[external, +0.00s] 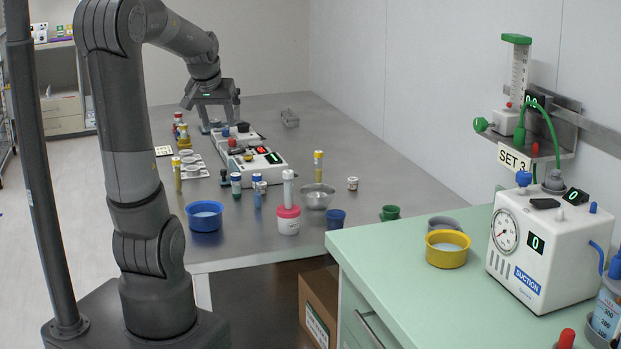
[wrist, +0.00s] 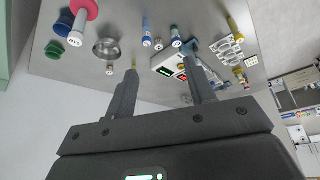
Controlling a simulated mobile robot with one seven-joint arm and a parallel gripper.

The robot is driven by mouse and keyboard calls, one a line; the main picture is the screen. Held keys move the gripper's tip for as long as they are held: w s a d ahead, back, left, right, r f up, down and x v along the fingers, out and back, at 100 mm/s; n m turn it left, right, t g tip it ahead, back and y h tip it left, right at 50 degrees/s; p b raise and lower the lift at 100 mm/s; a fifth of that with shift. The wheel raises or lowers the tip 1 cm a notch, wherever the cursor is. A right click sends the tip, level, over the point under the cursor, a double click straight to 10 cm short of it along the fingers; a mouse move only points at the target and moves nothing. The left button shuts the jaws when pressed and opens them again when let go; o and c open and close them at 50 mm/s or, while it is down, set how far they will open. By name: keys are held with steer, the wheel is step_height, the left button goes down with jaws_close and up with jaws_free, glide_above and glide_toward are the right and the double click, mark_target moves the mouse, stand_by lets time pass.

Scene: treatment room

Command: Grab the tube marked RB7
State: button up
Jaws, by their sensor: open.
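Several capped tubes stand on the steel table (external: 340,130), and I cannot read the mark RB7 on any of them. A yellow-capped tube (external: 318,165) stands by the metal bowl, and another yellow tube (external: 177,175) stands at the left edge. In the wrist view, blue-capped tubes (wrist: 147,38) and a yellow tube (wrist: 233,24) show beyond the fingers. My gripper (external: 221,120) is open and empty over the far part of the table, apart from these tubes; its fingers also show in the wrist view (wrist: 162,62).
A white device with lit displays (external: 257,162) sits mid-table. A blue bowl (external: 204,216), a red-and-white jar (external: 288,220) and a metal bowl (external: 317,196) stand at the front. A green counter (external: 420,290) holds a suction unit (external: 545,250). The table's right side is mostly clear.

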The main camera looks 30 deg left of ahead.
steer(key=w+a+f+n, duration=0.2)
steer(key=w+a+f, duration=0.3)
steer(key=w+a, duration=0.45)
steer(key=n+g+y, duration=0.1)
steer(key=n, duration=0.1)
glide_toward(176, 164)
step_height(176, 164, down, 2)
steer(key=w, duration=0.1)
steer(key=x, duration=1)
steer(key=shift+w+a+f, duration=0.1)
steer(key=shift+a+f, duration=0.05)
steer(key=shift+a, duration=0.25)
steer(key=c, duration=1.1)
